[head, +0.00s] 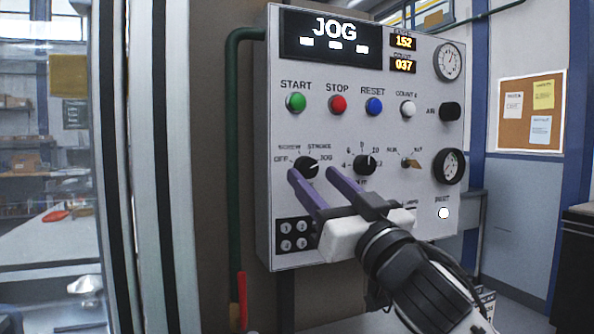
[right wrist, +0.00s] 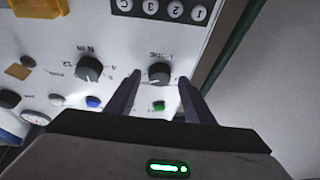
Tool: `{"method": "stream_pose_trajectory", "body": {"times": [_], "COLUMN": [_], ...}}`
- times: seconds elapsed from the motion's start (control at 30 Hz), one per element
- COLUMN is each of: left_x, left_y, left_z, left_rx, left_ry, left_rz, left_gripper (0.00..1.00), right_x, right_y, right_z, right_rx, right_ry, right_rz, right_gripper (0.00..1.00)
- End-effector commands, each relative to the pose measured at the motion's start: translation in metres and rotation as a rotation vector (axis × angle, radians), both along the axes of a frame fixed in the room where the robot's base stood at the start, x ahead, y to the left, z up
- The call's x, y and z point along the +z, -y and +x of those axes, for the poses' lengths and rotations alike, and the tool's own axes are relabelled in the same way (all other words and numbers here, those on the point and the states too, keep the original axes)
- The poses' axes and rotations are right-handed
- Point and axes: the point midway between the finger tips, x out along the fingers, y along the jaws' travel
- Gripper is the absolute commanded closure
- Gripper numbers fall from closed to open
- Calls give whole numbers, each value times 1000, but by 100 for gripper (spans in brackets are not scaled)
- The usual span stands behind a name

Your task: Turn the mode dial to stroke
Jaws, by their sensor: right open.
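The mode dial (head: 306,167) is a black knob on the white control panel, with labels OFF, SCREW, STROKE and JOG around it. Its white mark points toward JOG, and the display (head: 334,30) reads JOG. My right gripper (head: 313,173) is open, its two purple fingers reaching toward the panel with the dial between their tips. In the right wrist view the dial (right wrist: 160,72) sits between the open fingertips (right wrist: 159,78), with a gap on both sides. I cannot tell how far the tips are from the panel. My left gripper is not in view.
A second black dial (head: 364,165) sits just right of the right finger. Green (head: 296,102), red (head: 338,103) and blue (head: 374,106) buttons are above, and a keypad (head: 294,234) is below. A green pipe (head: 233,150) runs along the panel's left side.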

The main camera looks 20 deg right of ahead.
Motion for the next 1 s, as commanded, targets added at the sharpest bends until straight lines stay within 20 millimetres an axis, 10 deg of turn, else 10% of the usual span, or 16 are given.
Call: {"method": "stream_pose_trajectory", "body": {"times": [0.43,0.67,1.0], "left_x": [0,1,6], "left_y": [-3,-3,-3], "left_z": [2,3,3], "left_rx": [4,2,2], "left_ry": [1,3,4], "left_rz": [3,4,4], "left_gripper": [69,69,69], "right_x": [5,5,6], "right_y": [5,5,6], "right_z": [3,3,3], "right_rx": [-8,-8,-9], "right_ry": [0,0,-4], "right_rz": [1,1,-45], "right_gripper": [52,91,93]}}
